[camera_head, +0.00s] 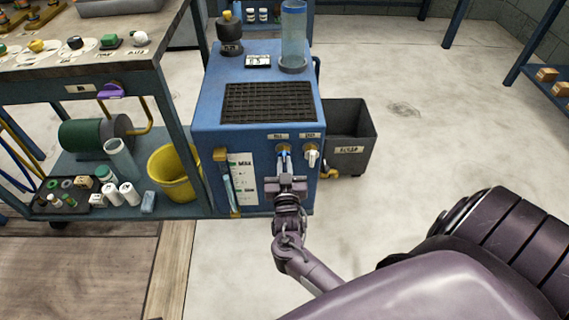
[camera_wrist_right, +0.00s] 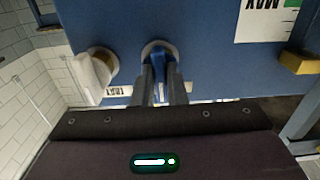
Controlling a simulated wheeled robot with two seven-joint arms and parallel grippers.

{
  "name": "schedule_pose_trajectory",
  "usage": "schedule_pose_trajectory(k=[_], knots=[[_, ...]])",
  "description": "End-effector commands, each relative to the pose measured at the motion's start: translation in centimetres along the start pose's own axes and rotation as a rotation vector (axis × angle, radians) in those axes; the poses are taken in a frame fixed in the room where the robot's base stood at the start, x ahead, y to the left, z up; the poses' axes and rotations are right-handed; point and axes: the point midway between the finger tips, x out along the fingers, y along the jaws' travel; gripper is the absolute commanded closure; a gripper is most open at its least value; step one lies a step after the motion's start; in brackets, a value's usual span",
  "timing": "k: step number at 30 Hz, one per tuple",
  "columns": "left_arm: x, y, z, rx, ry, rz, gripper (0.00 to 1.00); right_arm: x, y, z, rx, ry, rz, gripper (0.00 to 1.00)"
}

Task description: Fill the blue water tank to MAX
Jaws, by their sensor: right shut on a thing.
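The blue water tank (camera_head: 215,115) is a box-shaped cabinet with a black grille on top. A blue tap handle (camera_wrist_right: 160,68) sits under a small label on its front. My right gripper (camera_head: 285,178) is shut on this handle; in the right wrist view its fingers (camera_wrist_right: 162,88) lie on both sides of it. A white tap (camera_head: 312,156) is just to the right, untouched; it also shows in the wrist view (camera_wrist_right: 92,72). A pale blue gauge tube (camera_head: 227,188) with yellow ends stands beside a white MAX card (camera_head: 242,172). Its water level is too small to read surely. My left gripper is out of view.
A clear cylinder (camera_head: 293,38) and a dark knobbed pot (camera_head: 230,38) stand on the tank. A dark scrap bin (camera_head: 349,128) is close on the right. A cluttered workbench (camera_head: 120,75) and yellow bucket (camera_head: 172,178) are on the left. The floor at right is mostly clear.

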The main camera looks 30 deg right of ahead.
Motion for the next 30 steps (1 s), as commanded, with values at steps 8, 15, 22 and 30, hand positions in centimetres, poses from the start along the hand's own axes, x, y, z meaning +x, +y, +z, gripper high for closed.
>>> schedule_pose_trajectory(k=[8, 15, 22, 30], knots=[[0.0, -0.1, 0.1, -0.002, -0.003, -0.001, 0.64, 0.0, 0.0, 0.0, -0.007, 0.000, 0.000, 1.00], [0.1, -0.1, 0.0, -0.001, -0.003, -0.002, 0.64, 0.0, 0.0, 0.0, -0.006, 0.000, 0.000, 0.75], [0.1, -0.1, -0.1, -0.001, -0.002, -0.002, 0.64, 0.0, 0.0, 0.0, -0.005, 0.000, 0.000, 0.66], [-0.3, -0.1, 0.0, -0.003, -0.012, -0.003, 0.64, -1.6, 0.0, 0.0, -0.005, -0.004, 0.000, 0.66]])
